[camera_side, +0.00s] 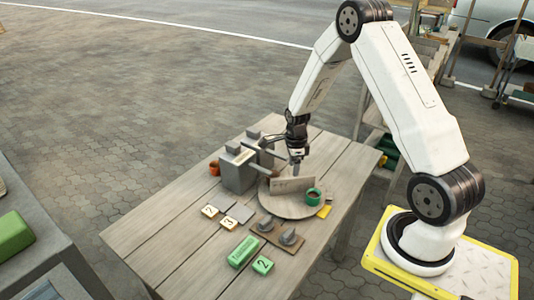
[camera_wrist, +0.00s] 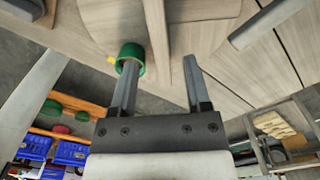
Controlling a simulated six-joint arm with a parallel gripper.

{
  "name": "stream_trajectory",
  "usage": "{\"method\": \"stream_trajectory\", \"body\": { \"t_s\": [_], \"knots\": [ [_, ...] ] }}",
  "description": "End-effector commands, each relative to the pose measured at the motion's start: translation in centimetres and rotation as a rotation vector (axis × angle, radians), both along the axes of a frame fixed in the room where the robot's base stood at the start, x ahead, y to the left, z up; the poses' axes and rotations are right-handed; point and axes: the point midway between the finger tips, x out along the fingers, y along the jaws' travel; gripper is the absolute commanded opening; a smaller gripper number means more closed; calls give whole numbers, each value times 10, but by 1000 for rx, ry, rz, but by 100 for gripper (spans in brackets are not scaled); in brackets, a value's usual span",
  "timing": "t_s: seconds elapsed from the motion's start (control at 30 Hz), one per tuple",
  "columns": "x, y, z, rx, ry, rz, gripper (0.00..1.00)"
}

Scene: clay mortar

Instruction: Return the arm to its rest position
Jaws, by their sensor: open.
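My gripper (camera_side: 296,166) hangs low over the wooden table (camera_side: 170,222), just above the round board (camera_side: 282,207) on it. In the wrist view my gripper (camera_wrist: 160,85) shows two grey fingers spread apart with nothing between them. A small upright panel (camera_side: 292,184) stands on the round board close to the fingertips. I cannot tell whether the fingers touch it. A green cup with brown contents (camera_side: 313,197) sits on the board's right side. The cup also shows in the wrist view (camera_wrist: 131,53), beyond the left finger.
Grey box-like blocks (camera_side: 238,170) and an orange pot (camera_side: 214,168) stand left of the board. Numbered tiles (camera_side: 210,211), green blocks (camera_side: 243,251) and grey pieces on a brown plate (camera_side: 290,238) lie nearer the front. The table's left front is bare.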

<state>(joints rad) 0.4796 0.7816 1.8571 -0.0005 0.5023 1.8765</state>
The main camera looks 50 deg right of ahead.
Motion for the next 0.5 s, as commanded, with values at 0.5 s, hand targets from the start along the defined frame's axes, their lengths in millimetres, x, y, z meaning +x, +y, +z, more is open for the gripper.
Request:
{"method": "stream_trajectory", "body": {
  "t_s": [0.5],
  "knots": [
    [1,14,13,-7,-13,135,62]
  ]
}}
